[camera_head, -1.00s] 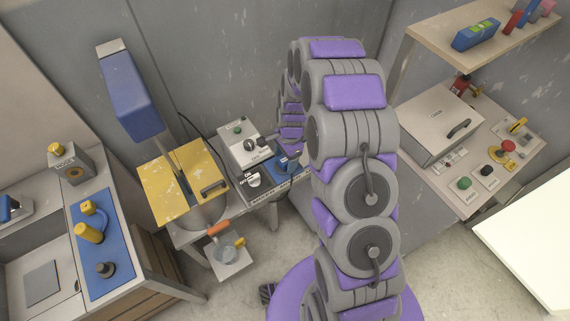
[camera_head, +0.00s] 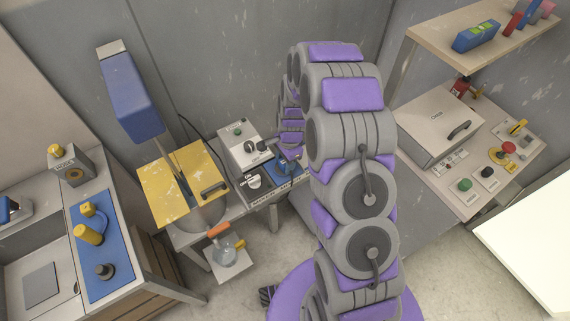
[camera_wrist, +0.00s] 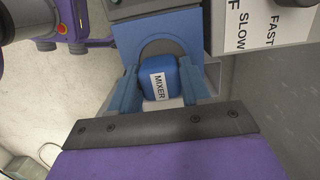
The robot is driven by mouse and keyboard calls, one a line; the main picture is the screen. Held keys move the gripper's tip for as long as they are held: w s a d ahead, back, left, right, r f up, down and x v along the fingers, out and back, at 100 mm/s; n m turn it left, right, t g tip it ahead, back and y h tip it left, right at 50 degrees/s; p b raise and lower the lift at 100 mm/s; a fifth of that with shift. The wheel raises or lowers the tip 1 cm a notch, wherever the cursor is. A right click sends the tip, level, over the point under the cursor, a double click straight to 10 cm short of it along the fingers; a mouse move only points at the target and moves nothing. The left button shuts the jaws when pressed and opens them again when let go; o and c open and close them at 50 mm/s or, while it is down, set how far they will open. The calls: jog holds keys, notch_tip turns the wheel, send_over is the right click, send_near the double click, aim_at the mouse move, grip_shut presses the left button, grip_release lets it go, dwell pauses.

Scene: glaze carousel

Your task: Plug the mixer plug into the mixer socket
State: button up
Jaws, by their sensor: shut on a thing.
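The mixer plug (camera_wrist: 160,84) is a blue block with a white MIXER label, seen close in the wrist view. My gripper (camera_wrist: 160,90) is shut on it, with a blue-grey finger on each side. Directly beyond the plug is a blue-grey panel with a round darker face (camera_wrist: 160,47), which looks like the mixer socket. The plug overlaps its lower part, so I cannot tell whether they touch or are joined. In the head view, my gripper and the plug are small and partly hidden by my arm, near the blue panel at the right of the control box (camera_head: 240,147).
The control box has knobs, and its FAST and SLOW label (camera_wrist: 258,25) shows in the wrist view. A mixer with a yellow lid (camera_head: 178,187) stands to its left. A shelf (camera_head: 480,42) and a panel of buttons (camera_head: 487,172) are at the right.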

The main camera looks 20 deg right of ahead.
jog(key=shift+c, duration=0.2)
jog(key=shift+r, duration=0.55)
notch_tip(320, 180, up, 3)
jog(key=shift+s+f+p, duration=0.1)
jog(key=shift+p, duration=0.65)
jog(key=s+d+p, duration=0.1)
jog(key=s+d, duration=0.1)
jog(key=s, duration=0.5)
jog(key=s+d+r+p, duration=0.1)
jog(key=s+d, duration=0.1)
jog(key=s, duration=0.6)
jog(key=shift+d, duration=0.4)
